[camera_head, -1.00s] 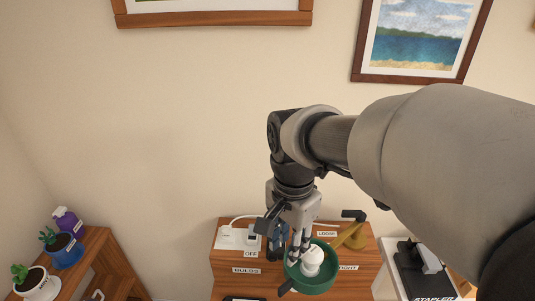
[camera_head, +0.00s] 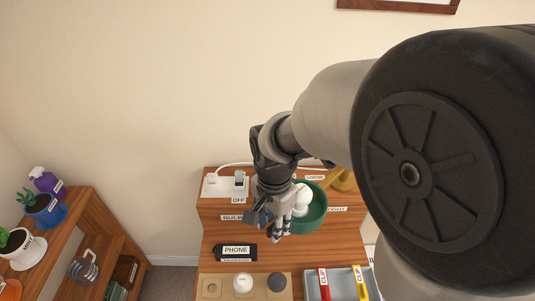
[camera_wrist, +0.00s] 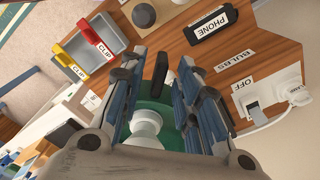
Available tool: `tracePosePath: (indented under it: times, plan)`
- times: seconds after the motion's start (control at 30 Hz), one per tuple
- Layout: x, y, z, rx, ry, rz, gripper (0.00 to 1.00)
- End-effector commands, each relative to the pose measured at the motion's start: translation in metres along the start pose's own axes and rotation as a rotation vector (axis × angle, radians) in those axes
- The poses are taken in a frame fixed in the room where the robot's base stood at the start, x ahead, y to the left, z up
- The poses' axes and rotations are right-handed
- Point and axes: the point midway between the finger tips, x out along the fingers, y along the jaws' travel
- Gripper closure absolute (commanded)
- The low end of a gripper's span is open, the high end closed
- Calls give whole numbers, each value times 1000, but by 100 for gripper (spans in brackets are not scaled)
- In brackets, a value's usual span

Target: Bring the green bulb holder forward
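The green bulb holder (camera_head: 316,218) is a round green dish at the right of the wooden desk unit, with a white bulb (camera_head: 302,198) in it. In the wrist view the green holder (camera_wrist: 157,104) shows behind and between my fingers, with the bulb (camera_wrist: 144,126) low in the picture. A dark handle (camera_wrist: 160,70) stands upright in the gap between the fingertips. My gripper (camera_wrist: 162,58) is open, with no clear contact on the handle. In the head view my gripper (camera_head: 271,226) is at the holder's front left and hides part of it.
A black PHONE block (camera_head: 236,252) lies front left. Round sockets, one with a white bulb (camera_head: 243,283), line the front. A grey tray (camera_head: 315,285) holds red and yellow clips. The OFF switch (camera_head: 240,181) is behind. A plant shelf (camera_head: 75,225) stands left.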

Motion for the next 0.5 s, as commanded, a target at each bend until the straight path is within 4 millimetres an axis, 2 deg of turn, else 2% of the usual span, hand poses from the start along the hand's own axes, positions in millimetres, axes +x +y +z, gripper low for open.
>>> tracePosePath:
  times: [0.1,0.4,0.5]
  plan:
    - [9,0,0,0,0,0,70]
    - [10,0,0,0,0,0,70]
    - [10,0,0,0,0,0,76]
